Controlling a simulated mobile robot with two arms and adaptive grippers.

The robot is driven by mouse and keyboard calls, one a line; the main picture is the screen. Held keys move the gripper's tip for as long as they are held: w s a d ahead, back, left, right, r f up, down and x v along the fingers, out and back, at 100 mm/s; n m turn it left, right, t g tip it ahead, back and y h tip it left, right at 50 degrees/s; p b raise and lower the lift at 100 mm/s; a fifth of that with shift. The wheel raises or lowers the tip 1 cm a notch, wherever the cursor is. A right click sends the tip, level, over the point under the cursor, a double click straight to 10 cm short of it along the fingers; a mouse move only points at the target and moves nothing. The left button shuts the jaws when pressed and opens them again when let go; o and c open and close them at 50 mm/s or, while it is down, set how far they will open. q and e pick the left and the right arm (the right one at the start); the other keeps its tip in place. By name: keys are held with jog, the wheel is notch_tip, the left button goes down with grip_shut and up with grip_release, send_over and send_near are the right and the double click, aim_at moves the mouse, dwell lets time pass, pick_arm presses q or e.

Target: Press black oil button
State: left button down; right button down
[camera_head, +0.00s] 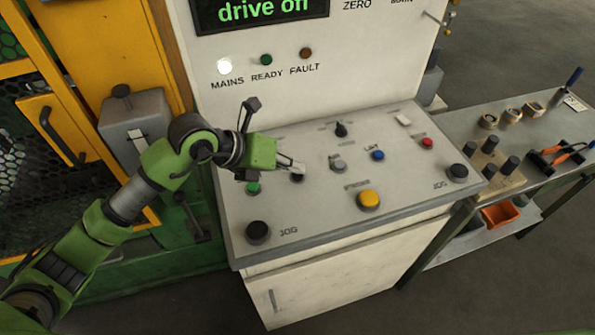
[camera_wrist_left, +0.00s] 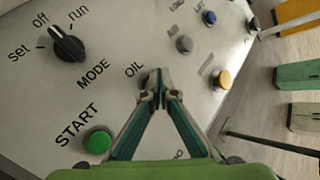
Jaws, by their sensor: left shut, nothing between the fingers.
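The black oil button (camera_head: 297,178) is on the sloped console panel, right of the green button, in the head view. My left gripper (camera_head: 299,168) is shut and empty, with its fingertips over this button and partly covering it. In the left wrist view the shut fingertips (camera_wrist_left: 158,76) are beside the OIL label, and a dark edge of the oil button (camera_wrist_left: 145,80) shows behind them. I cannot tell whether the tips touch it. My right gripper is not in view.
The green START button (camera_wrist_left: 98,142) and the black mode knob (camera_wrist_left: 67,44) are close by. Larger black JOG buttons (camera_head: 258,232), a yellow button (camera_head: 368,199) and a blue button (camera_head: 378,155) are on the same panel. The display (camera_head: 262,10) reads "drive off".

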aim_at(294, 175)
pick_arm(q)
jog(key=shift+r, duration=0.45)
jog(key=shift+r, duration=0.1)
jog(key=shift+r+p, duration=1.8)
jog(key=shift+r, duration=0.65)
jog(key=shift+f, duration=0.1)
